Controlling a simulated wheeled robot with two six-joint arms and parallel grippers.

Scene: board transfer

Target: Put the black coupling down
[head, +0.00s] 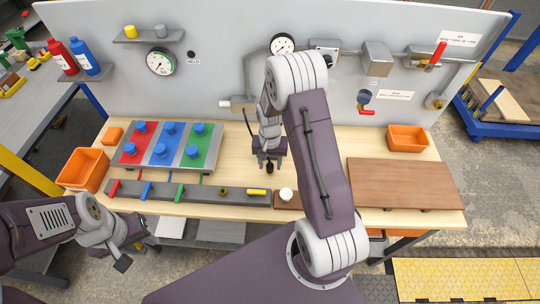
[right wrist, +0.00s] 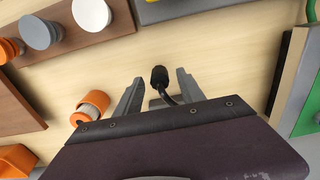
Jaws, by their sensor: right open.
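The black coupling (right wrist: 160,77) shows in the right wrist view between the fingers of my right gripper (right wrist: 158,95), with gaps to both sides. A dark bent stem runs from it under the gripper body. In the head view the coupling (head: 269,168) is a small dark shape just below my right gripper (head: 268,160), over the bench. The right gripper is open. Whether the coupling rests on the bench is hard to tell. My left gripper (head: 128,255) is low at the left, in front of the bench and away from the coupling; its opening is unclear.
A panel with red, blue and green fields (head: 165,146) lies left of the right gripper. A grey rail (head: 205,195) runs along the front. A brown board (head: 402,184) lies at the right. Orange bins (head: 83,170) stand at both ends. A grey wall (head: 215,70) with fittings stands behind.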

